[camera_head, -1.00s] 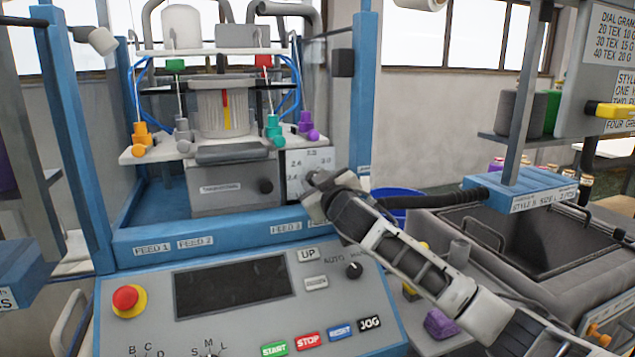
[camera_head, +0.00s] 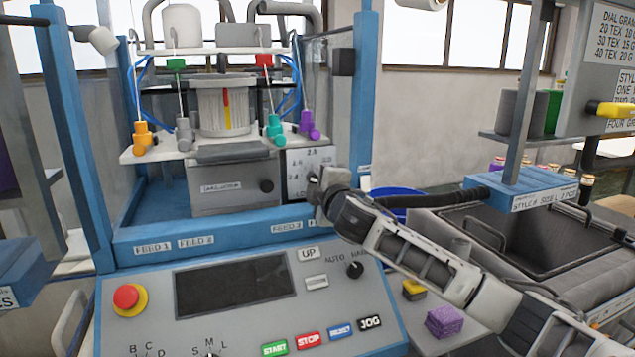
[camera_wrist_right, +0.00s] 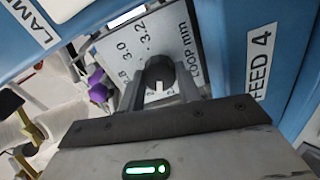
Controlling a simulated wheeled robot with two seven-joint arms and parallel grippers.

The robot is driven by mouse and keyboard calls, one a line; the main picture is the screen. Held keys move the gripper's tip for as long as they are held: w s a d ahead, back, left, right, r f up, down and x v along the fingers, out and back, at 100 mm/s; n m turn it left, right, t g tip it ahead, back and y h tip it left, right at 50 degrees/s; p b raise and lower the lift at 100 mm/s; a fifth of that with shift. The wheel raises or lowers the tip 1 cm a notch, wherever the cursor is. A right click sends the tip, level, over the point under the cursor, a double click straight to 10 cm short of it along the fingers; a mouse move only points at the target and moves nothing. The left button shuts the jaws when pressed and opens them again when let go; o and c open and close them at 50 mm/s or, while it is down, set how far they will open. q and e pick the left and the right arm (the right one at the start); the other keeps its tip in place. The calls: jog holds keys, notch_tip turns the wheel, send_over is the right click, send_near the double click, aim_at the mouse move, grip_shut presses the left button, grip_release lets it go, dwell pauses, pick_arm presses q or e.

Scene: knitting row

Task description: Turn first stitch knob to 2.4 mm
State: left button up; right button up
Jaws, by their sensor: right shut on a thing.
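The stitch knob (camera_wrist_right: 158,72) is dark and round, on a pale dial plate (camera_wrist_right: 130,42) marked "LOOP mm", with 3.0 and 3.2 readable. My right gripper (camera_wrist_right: 160,92) is shut on the knob, with one finger on each side of it. A short white mark shows on the knob, toward the gripper; the numbers beside it are partly covered, so I cannot read its setting. In the head view the dial plate (camera_head: 318,156) is on the machine's right front, and my right gripper (camera_head: 316,186) covers its lower right part. My left gripper is not in view.
A blue post labelled FEED 4 (camera_wrist_right: 258,62) stands close beside the dial in the right wrist view. The control panel (camera_head: 232,322) with a red button (camera_head: 126,298) lies below. A purple block (camera_head: 443,322) sits under my right arm.

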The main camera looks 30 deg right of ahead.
jog(key=shift+n, duration=1.1)
jog(key=o, duration=1)
jog(key=shift+c, duration=0.2)
pick_arm(q)
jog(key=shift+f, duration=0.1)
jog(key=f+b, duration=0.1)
jog(key=b, duration=0.1)
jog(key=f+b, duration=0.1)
jog(key=b, duration=0.1)
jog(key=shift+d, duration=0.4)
pick_arm(e)
jog(key=v, duration=1.6)
jog(key=shift+f, duration=0.1)
